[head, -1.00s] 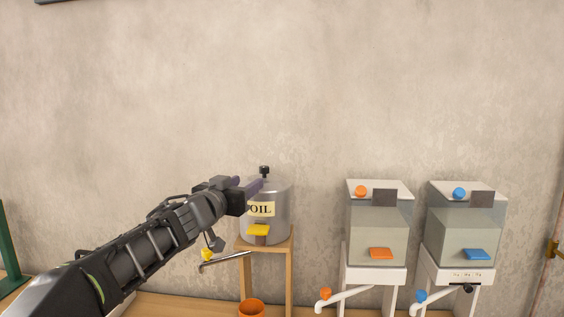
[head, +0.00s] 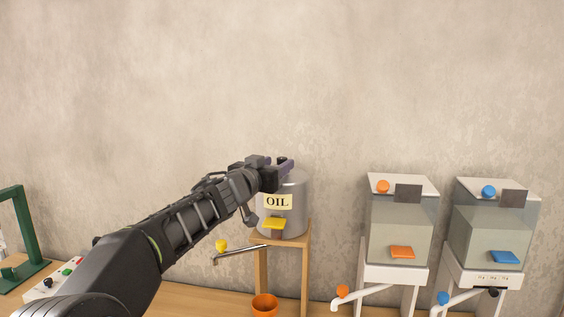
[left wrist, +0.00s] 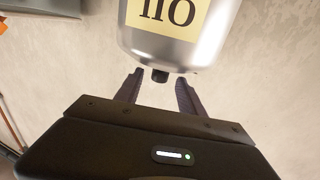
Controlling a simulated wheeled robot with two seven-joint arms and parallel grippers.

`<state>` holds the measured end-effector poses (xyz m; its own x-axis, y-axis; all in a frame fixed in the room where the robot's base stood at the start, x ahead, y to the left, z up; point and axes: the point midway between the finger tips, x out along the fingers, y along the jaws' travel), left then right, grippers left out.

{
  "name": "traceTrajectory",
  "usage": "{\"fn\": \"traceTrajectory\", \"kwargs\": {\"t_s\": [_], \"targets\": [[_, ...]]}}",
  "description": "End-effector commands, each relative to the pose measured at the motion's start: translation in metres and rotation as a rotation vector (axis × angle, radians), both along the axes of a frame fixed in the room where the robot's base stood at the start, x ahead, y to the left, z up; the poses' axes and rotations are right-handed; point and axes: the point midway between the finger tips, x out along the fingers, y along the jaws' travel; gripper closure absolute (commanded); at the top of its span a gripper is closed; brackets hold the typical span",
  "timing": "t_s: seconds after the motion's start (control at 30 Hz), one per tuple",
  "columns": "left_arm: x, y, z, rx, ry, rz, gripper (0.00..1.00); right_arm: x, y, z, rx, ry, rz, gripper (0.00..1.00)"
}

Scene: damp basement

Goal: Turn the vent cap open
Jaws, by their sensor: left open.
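A grey metal can (head: 294,213) with a yellow OIL label stands on a wooden stand. Its small black vent cap (head: 282,160) sits on top, partly hidden by my left gripper (head: 287,166) in the head view. In the left wrist view, the can (left wrist: 178,47) appears upside down, and the black cap (left wrist: 160,76) shows between the tips of my open left gripper (left wrist: 159,78). A gap shows on both sides of the cap. My right gripper is out of view.
An orange cup (head: 265,305) stands on the bench. Two water tanks, with an orange knob (head: 383,186) and a blue knob (head: 489,191), stand to the right. A green frame (head: 19,236) is at left.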

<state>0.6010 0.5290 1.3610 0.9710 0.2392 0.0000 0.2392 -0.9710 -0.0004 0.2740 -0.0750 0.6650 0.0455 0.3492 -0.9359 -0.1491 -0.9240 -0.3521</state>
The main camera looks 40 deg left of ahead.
Motion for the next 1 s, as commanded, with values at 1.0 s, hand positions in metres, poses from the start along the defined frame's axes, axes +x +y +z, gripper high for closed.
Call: {"fn": "traceTrajectory", "kwargs": {"t_s": [1.0], "targets": [[0.035,0.009,0.000,0.000,0.000,0.000,0.89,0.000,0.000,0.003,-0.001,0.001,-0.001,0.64]]}}
